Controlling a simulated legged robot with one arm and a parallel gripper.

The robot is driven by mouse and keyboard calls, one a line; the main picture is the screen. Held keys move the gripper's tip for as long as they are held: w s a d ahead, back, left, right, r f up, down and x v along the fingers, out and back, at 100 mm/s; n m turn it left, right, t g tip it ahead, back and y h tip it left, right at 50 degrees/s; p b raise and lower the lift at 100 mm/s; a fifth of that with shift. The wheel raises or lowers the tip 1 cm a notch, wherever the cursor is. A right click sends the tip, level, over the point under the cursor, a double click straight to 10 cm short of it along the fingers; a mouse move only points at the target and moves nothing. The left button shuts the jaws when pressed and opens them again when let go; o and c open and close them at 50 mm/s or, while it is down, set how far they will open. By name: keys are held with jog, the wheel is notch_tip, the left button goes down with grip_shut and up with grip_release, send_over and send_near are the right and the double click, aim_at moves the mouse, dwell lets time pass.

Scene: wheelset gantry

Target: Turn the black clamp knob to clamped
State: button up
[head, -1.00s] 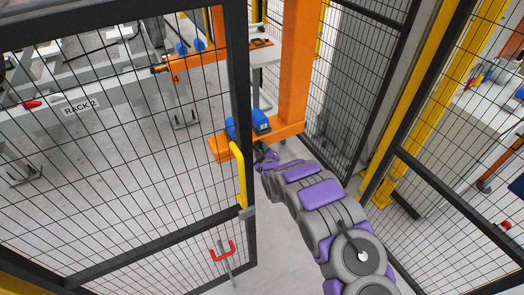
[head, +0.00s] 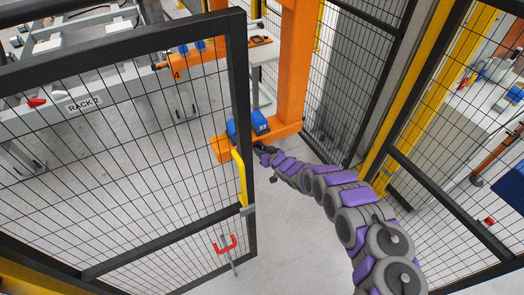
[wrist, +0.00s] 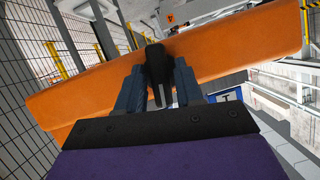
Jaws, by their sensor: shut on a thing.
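The black clamp knob (wrist: 158,68) stands upright in the middle of the wrist view, in front of the orange beam (wrist: 230,50). My gripper (wrist: 158,88) has its two blue-grey fingers on either side of the knob and is shut on it. In the head view my gripper (head: 263,150) is small and dark at the front of the orange beam (head: 285,131), below the blue blocks (head: 260,122). The knob is too small to make out there. No marking for its clamped position can be read.
A black mesh gate (head: 130,180) with a yellow handle (head: 240,178) stands close left of my arm. Mesh panels and a yellow post (head: 385,150) stand to the right. An orange upright (head: 298,65) rises behind the beam. A blue label (wrist: 228,97) shows beside the gripper.

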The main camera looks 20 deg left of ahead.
jog(key=m+g+y+b, duration=0.1)
jog(key=m+b, duration=0.1)
jog(key=shift+f+b, duration=0.2)
jog(key=shift+b, duration=0.15)
jog(key=shift+w+d+m+g+y+b, duration=0.1)
jog(key=shift+m+g+y+b, duration=0.25)
jog(key=shift+m+b, duration=0.3)
jog(key=shift+w+d+m+g+y+b, duration=0.15)
jog(key=shift+m+y+b, duration=0.3)
jog(key=shift+m, duration=0.3)
jog(key=shift+s+r, duration=0.1)
jog(key=o, duration=0.8)
jog(key=shift+a, duration=0.1)
jog(key=shift+c, duration=0.2)
